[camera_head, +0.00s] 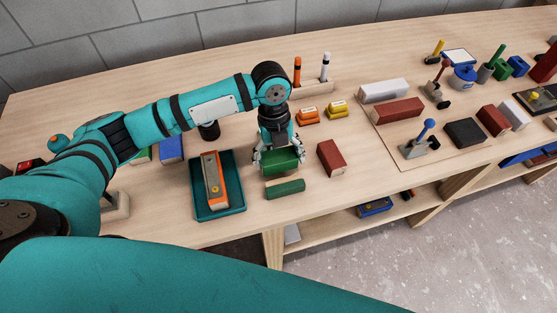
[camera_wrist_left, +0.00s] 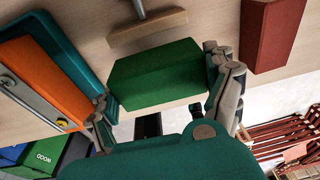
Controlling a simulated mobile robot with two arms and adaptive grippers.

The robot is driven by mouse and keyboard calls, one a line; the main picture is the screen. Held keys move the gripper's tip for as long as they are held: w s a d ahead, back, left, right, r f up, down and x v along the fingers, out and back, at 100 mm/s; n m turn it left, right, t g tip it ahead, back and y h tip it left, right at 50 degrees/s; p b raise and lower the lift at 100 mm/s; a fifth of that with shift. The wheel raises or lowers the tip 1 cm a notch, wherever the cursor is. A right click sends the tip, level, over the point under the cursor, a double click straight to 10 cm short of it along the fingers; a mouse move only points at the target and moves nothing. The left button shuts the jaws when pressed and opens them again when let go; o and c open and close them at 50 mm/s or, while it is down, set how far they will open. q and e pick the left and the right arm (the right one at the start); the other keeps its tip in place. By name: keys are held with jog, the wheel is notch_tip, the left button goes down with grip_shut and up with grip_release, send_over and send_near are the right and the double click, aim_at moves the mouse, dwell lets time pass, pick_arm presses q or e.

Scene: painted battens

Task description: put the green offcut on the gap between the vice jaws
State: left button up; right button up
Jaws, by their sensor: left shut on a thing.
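My left gripper (camera_head: 279,157) is shut on a green offcut (camera_head: 281,164), a block with a wide flat face. The gripper points down and holds it over the bench, between the teal tray and a dark red block. In the left wrist view the offcut (camera_wrist_left: 160,76) sits between the two fingers (camera_wrist_left: 165,85). My right gripper is not in view.
The teal tray (camera_head: 199,206) with an orange tool (camera_head: 211,180) lies to the left. The dark red block (camera_head: 331,158) is close on the right. Orange (camera_head: 308,115) and yellow (camera_head: 338,109) items stand behind. A board (camera_head: 446,158) with several blocks lies farther right.

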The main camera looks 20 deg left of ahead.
aim_at(279, 165)
pick_arm(q)
notch_tip(279, 165, down, 3)
jog(key=shift+r+p, duration=0.1)
jog(key=shift+p, duration=0.45)
jog(key=shift+f, duration=0.4)
jog(key=shift+f, duration=0.15)
jog(key=o, duration=1.1)
jog(key=r, duration=0.4)
jog(key=w+a+r+b, duration=0.1)
jog(key=r, duration=0.3)
jog(key=r+b, duration=0.1)
jog(key=r, duration=0.3)
jog(key=shift+w+a+r, duration=0.15)
